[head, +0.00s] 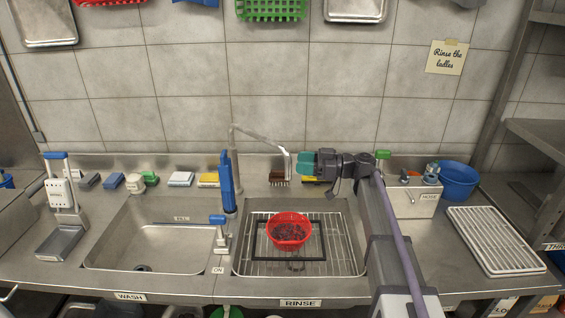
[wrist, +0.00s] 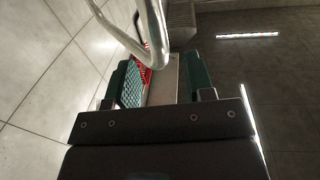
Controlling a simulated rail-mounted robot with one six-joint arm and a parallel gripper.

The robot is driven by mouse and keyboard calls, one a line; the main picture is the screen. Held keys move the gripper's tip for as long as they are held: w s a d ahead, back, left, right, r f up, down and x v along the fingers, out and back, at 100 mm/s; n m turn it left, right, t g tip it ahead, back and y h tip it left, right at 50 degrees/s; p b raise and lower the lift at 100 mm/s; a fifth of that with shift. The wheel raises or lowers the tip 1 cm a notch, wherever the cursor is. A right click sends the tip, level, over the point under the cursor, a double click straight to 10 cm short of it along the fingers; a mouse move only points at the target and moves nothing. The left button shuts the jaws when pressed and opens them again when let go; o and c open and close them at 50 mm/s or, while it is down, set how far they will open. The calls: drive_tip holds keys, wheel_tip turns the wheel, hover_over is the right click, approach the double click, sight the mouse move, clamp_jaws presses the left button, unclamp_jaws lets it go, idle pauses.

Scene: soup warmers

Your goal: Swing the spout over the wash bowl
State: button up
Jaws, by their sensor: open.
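The spout (head: 262,139) is a thin shiny metal tube. It runs right from behind a blue upright handle (head: 228,181) and bends down at its right end, behind the rinse bowl's side. The wash bowl (head: 150,240) is the empty left sink basin. My gripper (head: 304,163) has teal fingertips and sits just right of the spout's down-turned end. In the wrist view, the spout (wrist: 153,35) curves close ahead of my gripper (wrist: 160,78), whose fingers are apart. I cannot tell whether the tube lies between them or touches them. The spout's base is hidden.
The rinse bowl (head: 345,245) has a wire rack holding a red colander (head: 289,231) of dark pieces. A lever (head: 221,236) marked ON stands between the bowls. Sponges (head: 180,179) and a brush (head: 279,179) line the back ledge. A blue bowl (head: 458,181) stands right.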

drive_tip(key=a, duration=0.6)
drive_tip(key=shift+w+a, duration=0.2)
drive_tip(key=shift+w, duration=0.1)
clamp_jaws()
